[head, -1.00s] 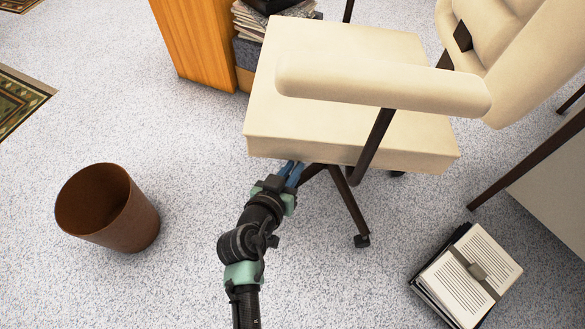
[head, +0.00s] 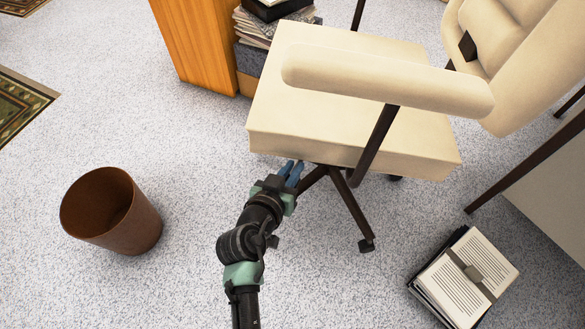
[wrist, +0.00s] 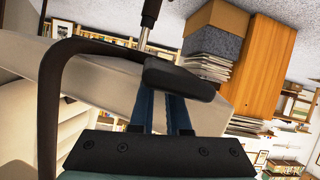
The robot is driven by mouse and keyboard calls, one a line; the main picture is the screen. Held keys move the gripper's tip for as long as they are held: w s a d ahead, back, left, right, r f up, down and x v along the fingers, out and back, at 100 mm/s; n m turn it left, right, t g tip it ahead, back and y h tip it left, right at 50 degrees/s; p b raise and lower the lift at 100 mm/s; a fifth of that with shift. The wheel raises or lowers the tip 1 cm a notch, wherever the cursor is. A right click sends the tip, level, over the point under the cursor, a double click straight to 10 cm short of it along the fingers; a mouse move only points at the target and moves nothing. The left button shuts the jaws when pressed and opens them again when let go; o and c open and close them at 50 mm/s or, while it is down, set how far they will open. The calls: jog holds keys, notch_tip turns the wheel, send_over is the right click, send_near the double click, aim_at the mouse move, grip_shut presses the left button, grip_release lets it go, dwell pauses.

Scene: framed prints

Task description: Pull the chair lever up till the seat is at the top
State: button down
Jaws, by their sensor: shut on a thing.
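The cream office chair (head: 340,135) stands right of centre in the head view, its seat level above dark legs. My gripper (head: 295,168) reaches under the seat's front left edge, its blue fingers pointing up. In the wrist view, my gripper (wrist: 162,98) is shut on the black paddle end of the chair lever (wrist: 182,78). The lever's metal rod runs away from the paddle to a dark sleeve. The seat hides the lever in the head view. The fingertips' contact is partly hidden behind the paddle.
A brown bin (head: 112,212) stands on the floor to the left. An orange wood cabinet (head: 197,45) and stacked papers (head: 268,28) are behind the chair. A strapped paper stack (head: 463,275) lies at lower right. Floor between the bin and chair is clear.

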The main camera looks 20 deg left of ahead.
aim_at(296, 144)
jog(key=r, duration=0.2)
jog(key=a+r, duration=0.1)
jog(key=shift+w+r+t, duration=0.25)
jog(key=shift+r+t, duration=0.15)
jog(key=shift+w+d+r+p, duration=0.1)
jog(key=shift+d+r+p, duration=0.15)
jog(key=shift+p, duration=0.3)
jog(key=shift+r+p, duration=1)
jog(key=shift+p, duration=0.05)
jog(key=c, duration=1.6)
grip_release()
jog(key=c, duration=1.1)
grip_release()
jog(key=shift+s, duration=0.2)
jog(key=p+v, duration=0.3)
jog(key=v, duration=0.9)
jog(key=shift+s+d+r, duration=0.1)
jog(key=shift+s+r, duration=0.15)
jog(key=shift+s, duration=0.05)
